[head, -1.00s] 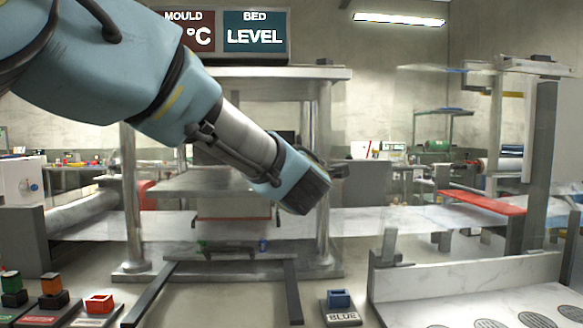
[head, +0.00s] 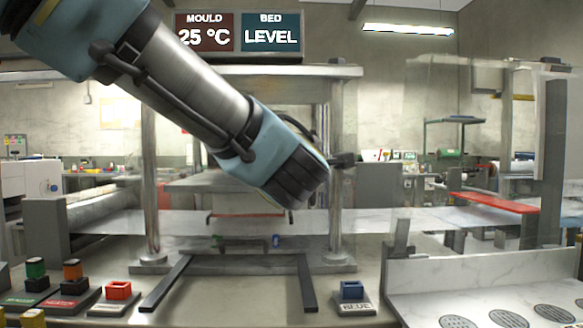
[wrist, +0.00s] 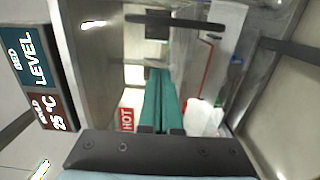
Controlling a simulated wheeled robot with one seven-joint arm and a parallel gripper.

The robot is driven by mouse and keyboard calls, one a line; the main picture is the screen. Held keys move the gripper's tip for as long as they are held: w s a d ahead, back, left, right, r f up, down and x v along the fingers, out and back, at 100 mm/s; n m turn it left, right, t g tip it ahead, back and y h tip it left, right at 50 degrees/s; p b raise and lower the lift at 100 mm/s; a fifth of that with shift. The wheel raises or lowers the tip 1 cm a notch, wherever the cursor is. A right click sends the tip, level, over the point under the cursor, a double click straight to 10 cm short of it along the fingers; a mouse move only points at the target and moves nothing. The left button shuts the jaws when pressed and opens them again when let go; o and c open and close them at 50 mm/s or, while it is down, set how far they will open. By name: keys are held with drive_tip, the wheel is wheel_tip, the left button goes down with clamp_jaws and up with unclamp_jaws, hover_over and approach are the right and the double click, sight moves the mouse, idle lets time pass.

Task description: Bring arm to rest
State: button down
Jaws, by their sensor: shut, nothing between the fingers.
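My arm, pale blue and grey, reaches in from the upper left of the head view and ends in a dark wrist block in front of the press. My gripper (wrist: 160,72) shows in the wrist view as two teal fingers lying together, shut with nothing between them. In the head view the fingers are mostly hidden behind the wrist block. The gripper appears clear of the press and holds nothing.
The press frame (head: 335,130) stands behind my arm, under a sign (head: 237,33) reading 25 °C and LEVEL. A red button (head: 118,290) and a blue button (head: 352,290) sit at the front. A white tray (head: 420,268) with dark ovals lies at right.

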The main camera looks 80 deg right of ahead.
drive_tip(key=shift+s+a, duration=0.1)
drive_tip(key=shift+a, duration=0.3)
